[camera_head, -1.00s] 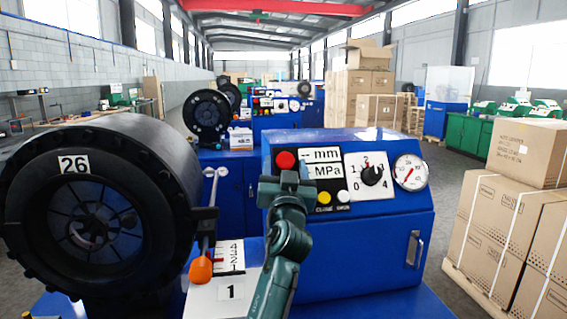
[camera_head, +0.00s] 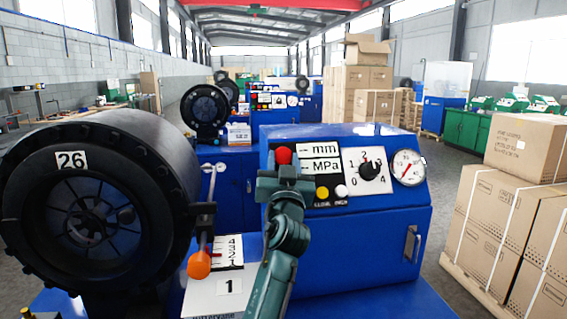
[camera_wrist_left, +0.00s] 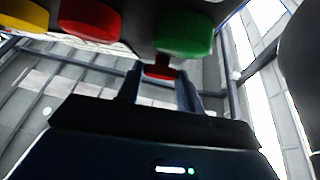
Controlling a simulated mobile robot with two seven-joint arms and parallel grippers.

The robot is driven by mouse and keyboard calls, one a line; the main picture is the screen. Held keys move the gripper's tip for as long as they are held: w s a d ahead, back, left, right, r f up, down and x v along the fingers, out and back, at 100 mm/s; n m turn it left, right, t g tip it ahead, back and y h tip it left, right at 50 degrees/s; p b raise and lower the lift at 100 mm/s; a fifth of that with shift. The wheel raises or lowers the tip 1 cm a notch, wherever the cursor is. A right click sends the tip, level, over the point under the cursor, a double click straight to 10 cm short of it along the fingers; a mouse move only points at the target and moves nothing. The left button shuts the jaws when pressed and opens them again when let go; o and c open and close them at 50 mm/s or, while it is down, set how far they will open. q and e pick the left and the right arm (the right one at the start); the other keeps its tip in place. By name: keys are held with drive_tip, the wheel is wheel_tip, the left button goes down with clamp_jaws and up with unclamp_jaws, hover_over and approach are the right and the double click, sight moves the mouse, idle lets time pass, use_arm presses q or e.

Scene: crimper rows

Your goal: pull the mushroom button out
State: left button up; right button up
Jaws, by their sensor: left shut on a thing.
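The red mushroom button (camera_head: 283,155) is at the upper left of the blue machine's control panel (camera_head: 384,142), beside the mm and MPa displays. My left gripper (camera_head: 285,169) is right at it and covers its lower part in the head view. In the left wrist view, a red cap on a short stem (camera_wrist_left: 158,70) lies between the fingertips of my left gripper (camera_wrist_left: 160,80), which is shut on it. Whether the button has moved outward cannot be told. My right gripper is not in view.
Large yellow (camera_wrist_left: 25,15), red (camera_wrist_left: 90,20) and green (camera_wrist_left: 184,34) knobs hang close by in the wrist view. A black round crimper head (camera_head: 95,200) and an orange-knobbed lever (camera_head: 199,265) stand left of my arm. Cartons (camera_head: 515,215) stand on the right.

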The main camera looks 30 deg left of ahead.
use_arm(q)
clamp_jaws()
drive_tip(key=shift+s+d+r, duration=0.3)
drive_tip(key=shift+s+r, duration=0.05)
drive_tip(key=o, duration=1.1)
unclamp_jaws()
drive_tip(key=shift+s, duration=0.1)
drive_tip(key=shift+o, duration=0.4)
drive_tip(key=shift+f, duration=0.15)
